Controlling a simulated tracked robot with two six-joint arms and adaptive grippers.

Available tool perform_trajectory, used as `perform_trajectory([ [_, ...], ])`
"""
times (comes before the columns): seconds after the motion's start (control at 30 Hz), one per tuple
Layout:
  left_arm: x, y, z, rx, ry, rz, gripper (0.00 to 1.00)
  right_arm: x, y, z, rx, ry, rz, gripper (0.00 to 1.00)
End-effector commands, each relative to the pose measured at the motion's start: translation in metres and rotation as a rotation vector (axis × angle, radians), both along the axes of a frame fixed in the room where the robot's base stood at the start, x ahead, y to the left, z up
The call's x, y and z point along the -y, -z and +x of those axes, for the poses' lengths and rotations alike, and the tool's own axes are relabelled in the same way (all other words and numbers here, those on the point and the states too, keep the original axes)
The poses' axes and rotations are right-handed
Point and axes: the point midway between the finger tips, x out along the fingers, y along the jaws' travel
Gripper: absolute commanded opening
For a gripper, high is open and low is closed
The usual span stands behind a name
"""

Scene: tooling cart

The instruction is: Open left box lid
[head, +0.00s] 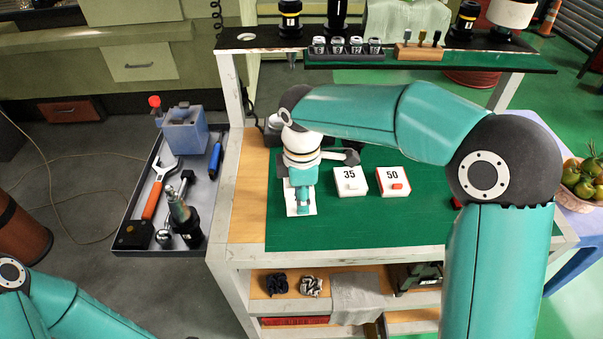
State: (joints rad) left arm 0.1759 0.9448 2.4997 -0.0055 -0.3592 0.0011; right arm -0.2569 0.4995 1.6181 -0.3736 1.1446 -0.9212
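Three small white boxes stand in a row on the green mat of the cart. The left box (291,211) is mostly hidden under my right gripper (303,206). The gripper points down over it, and its teal fingers are at the box top. I cannot tell whether they touch the lid or are open or shut. The middle box (351,182) is marked 35 and has a white handle. The right box (393,182) is marked 50 and has a red handle. Both lids look closed. Only links of my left arm show at the lower left; its gripper is out of view.
A side tray (122,232) on the left holds a wrench (157,188), a blue holder (185,131) and other tools. A raised shelf (470,60) with sockets and bottles runs along the back. The mat (350,225) is clear in front of the boxes.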

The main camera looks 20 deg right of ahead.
Motion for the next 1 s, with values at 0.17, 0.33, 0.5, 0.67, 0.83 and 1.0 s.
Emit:
perform_trajectory([
  [0.17,0.000,0.000,0.000,0.000,0.000,0.000,0.40,-0.001,-0.038,0.001,0.006,0.001,0.003,0.35],
  [0.33,0.000,0.000,0.000,0.000,0.000,0.000,0.40,-0.001,-0.069,0.001,0.005,0.000,0.002,0.35],
  [0.5,0.000,0.000,0.000,0.000,0.000,0.000,0.40,-0.001,-0.087,0.001,0.002,0.000,0.002,0.35],
  [0.67,0.000,0.000,0.000,0.000,0.000,0.000,0.40,-0.001,-0.092,0.000,0.000,0.000,0.002,0.35],
  [0.83,0.000,0.001,0.000,0.000,0.000,0.000,0.40,-0.001,-0.092,0.000,0.000,0.000,0.001,0.35],
  [1.0,0.000,0.001,0.000,0.000,0.000,0.000,0.40,-0.001,-0.092,0.000,0.000,0.000,0.001,0.35],
])
